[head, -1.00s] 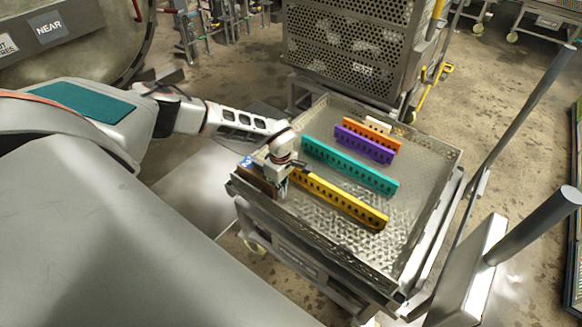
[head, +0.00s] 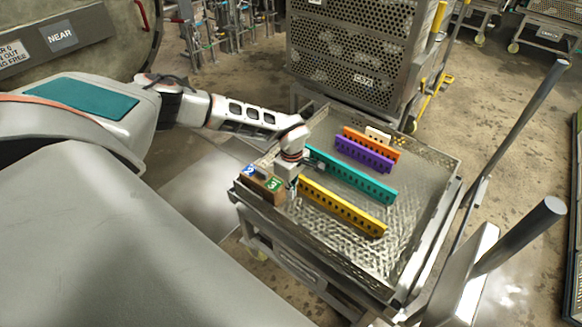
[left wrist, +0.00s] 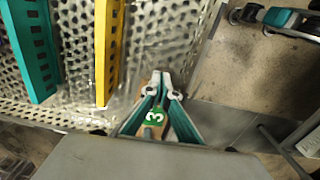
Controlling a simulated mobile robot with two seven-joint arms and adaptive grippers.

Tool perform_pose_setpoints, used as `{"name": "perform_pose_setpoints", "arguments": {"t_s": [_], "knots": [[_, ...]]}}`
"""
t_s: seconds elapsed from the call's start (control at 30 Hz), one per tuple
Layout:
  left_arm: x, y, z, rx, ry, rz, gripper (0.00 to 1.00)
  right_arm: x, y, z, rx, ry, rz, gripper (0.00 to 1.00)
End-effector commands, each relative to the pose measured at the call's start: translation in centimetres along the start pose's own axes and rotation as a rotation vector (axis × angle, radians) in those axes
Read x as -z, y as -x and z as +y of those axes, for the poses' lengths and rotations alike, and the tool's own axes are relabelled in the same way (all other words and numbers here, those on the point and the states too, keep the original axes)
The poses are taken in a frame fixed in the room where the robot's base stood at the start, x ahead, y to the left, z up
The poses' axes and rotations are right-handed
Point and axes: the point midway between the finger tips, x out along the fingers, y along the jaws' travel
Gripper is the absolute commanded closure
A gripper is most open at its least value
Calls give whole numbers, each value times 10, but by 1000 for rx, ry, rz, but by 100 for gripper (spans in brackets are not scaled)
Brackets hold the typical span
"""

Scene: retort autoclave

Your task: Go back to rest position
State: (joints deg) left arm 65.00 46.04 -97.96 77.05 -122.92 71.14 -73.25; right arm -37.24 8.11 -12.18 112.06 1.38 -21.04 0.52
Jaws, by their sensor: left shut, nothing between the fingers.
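My left gripper (head: 293,188) is over the left part of the metal tray (head: 420,170), beside the brown block (head: 262,190) and near the left end of the yellow bar (head: 342,205). In the left wrist view the fingers of my left gripper (left wrist: 161,77) meet at the tips, shut and empty. The block's green tag marked 3 (left wrist: 153,117) shows between the finger links there. In the head view the block carries a blue tag marked 2 and a green one marked 3. My right gripper is not in view.
The tray also holds a teal bar (head: 350,174), a purple bar (head: 363,154), an orange bar (head: 370,143) and a small cream bar (head: 378,135). A perforated metal cage (head: 355,60) stands behind it. Grey posts (head: 520,237) rise at the right.

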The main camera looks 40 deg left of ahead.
Motion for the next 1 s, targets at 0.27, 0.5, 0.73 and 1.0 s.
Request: {"name": "perform_pose_setpoints", "arguments": {"t_s": [0.27,0.5,0.73,1.0], "knots": [[-1,29,0,-1,-2,-1,100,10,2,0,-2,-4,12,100],[-3,29,-1,1,-2,-6,100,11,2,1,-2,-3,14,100],[-81,9,-27,45,42,-185,100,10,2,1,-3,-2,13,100],[-257,12,-90,195,255,-635,100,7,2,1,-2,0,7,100]]}}
